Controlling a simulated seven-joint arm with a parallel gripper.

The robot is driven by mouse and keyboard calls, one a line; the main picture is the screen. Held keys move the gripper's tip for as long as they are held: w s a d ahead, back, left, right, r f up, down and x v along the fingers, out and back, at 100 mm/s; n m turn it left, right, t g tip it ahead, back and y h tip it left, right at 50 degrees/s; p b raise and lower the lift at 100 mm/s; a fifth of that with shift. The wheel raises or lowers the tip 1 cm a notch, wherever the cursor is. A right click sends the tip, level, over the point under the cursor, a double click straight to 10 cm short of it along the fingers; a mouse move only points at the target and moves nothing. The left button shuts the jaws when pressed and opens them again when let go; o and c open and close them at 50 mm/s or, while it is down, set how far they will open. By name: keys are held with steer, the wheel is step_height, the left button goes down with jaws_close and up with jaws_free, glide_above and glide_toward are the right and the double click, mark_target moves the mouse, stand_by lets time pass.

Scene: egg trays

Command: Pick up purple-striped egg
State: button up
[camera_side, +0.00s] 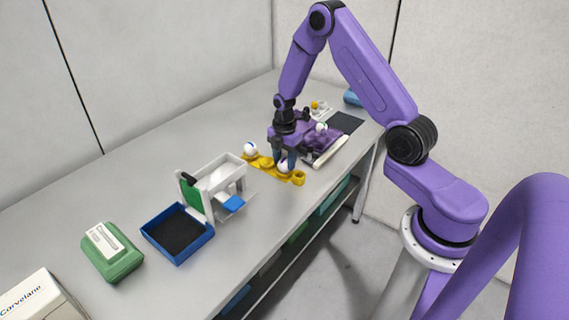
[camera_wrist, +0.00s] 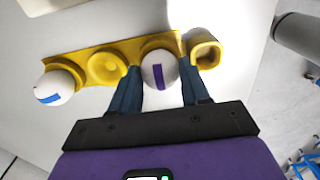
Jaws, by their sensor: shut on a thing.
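The purple-striped egg (camera_wrist: 159,71) is white with a purple band, and it shows between the fingers of my gripper (camera_wrist: 158,88) in the wrist view. My gripper is shut on this egg, with a dark blue finger on each side. The egg is at the yellow egg tray (camera_wrist: 108,66); I cannot tell whether it still touches its cup. In the side view my gripper (camera_side: 284,163) points down over the yellow tray (camera_side: 264,162), and the egg (camera_side: 283,167) shows partly between the fingers.
A white egg with a blue stripe (camera_wrist: 54,87) sits at the tray's left end. An empty cup lies between the two eggs. A purple tray (camera_side: 322,140) with a white egg stands behind my gripper. A white device (camera_side: 222,172) and blue tray (camera_side: 178,233) stand left.

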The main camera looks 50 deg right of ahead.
mark_target(284, 159)
steer(key=shift+r, duration=0.5)
step_height(284, 159, up, 2)
steer(key=shift+r, duration=0.1)
steer(key=s+a+r, duration=0.3)
steer(key=s+r, duration=0.7)
steer(key=s, duration=0.3)
steer(key=w+d+f, duration=0.3)
steer(key=w+d, duration=0.2)
steer(key=d, duration=0.5)
steer(key=w+d+f, duration=0.2)
steer(key=w+d, duration=0.4)
steer(key=d, duration=0.4)
steer(key=shift+s+a+f, duration=0.1)
steer(key=shift+a+f, duration=0.05)
steer(key=shift+f, duration=3.55)
steer(key=shift+f, duration=0.45)
